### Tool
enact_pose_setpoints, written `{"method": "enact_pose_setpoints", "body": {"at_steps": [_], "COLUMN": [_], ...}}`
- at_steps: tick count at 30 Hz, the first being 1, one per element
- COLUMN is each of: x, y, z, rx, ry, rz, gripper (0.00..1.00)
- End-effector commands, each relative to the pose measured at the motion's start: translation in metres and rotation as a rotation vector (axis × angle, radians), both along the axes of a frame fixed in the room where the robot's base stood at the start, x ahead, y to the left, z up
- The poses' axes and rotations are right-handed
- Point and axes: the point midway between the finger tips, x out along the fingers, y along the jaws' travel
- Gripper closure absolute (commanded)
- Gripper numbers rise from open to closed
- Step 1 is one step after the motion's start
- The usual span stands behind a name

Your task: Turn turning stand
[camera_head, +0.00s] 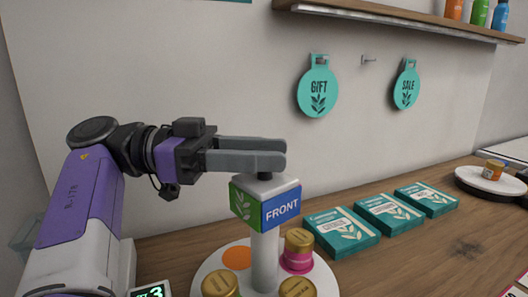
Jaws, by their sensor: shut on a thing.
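The turning stand is a round white base (205,268) with a white post (264,262) at its middle. A cube head (266,203) tops the post, with a blue face marked FRONT and a green face with a leaf. A dark knob (265,176) sits on top of the cube. My gripper (278,155) reaches in from the left, its grey fingers shut on the knob. Gold-lidded jars stand around the post, one of them pink (297,258). An orange disc (237,257) shows on the base. The base's front is cut off by the frame.
Several teal boxes (342,234) lie in a row on the wooden counter to the right. A white round plate (488,181) with a small jar stands at the far right. Teal GIFT (317,92) and SALE (405,90) tags hang on the wall. A small display (151,292) is at lower left.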

Motion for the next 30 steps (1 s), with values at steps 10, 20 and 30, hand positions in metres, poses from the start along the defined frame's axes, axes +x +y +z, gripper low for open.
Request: {"method": "enact_pose_setpoints", "body": {"at_steps": [10, 20, 30], "x": [-0.001, 0.000, 0.000], "y": [-0.001, -0.001, -0.001], "z": [-0.002, 0.002, 0.033], "rx": [0.005, 0.002, 0.002], "ry": [0.002, 0.001, 0.001], "rz": [-0.005, -0.002, -0.002], "gripper": [0.39, 0.39, 0.39]}}
